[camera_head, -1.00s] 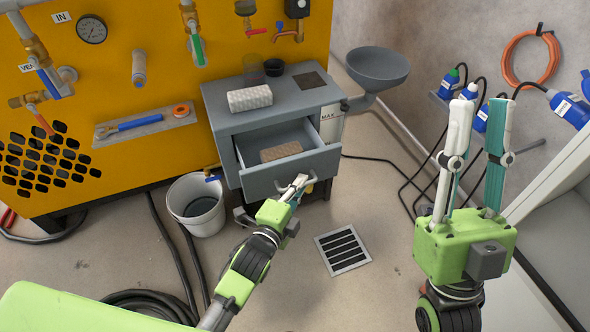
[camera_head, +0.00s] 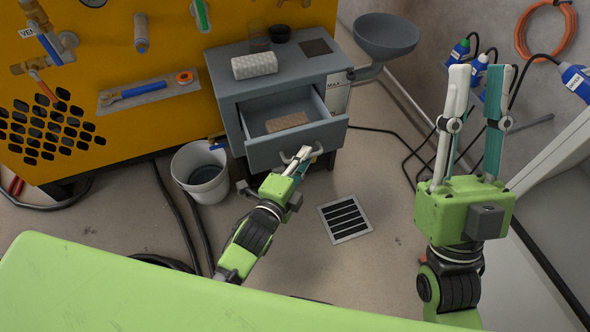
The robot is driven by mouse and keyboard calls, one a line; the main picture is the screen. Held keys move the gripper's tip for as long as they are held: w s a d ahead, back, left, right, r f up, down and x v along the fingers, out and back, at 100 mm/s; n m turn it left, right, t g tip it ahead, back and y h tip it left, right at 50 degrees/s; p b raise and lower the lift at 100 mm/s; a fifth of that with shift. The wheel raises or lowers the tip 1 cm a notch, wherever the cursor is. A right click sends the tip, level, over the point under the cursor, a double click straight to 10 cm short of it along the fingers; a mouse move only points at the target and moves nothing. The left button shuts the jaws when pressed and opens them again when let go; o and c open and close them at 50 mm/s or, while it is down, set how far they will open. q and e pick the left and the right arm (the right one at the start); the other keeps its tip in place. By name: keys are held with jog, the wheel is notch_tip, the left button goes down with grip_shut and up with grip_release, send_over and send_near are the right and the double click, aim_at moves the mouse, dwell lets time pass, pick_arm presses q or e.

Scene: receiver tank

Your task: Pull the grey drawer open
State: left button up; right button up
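The grey drawer (camera_head: 263,152) stands open at the front of the grey cabinet (camera_head: 240,85). A brown sponge-like block (camera_head: 287,122) lies inside it. My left gripper (camera_head: 303,157) is at the drawer's front, with its fingers at the handle. The fingertips and handle overlap in the view, so I cannot tell whether the fingers are shut on it. My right gripper (camera_head: 478,95) is raised at the right, apart from the cabinet, with its fingers pointing up, spread and empty.
A bucket (camera_head: 201,175) stands left of the drawer. A floor grate (camera_head: 344,218) lies in front. A grey funnel (camera_head: 386,36) is right of the cabinet. Hoses run along the floor.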

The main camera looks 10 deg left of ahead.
pick_arm(q)
jog(key=v, duration=1.1)
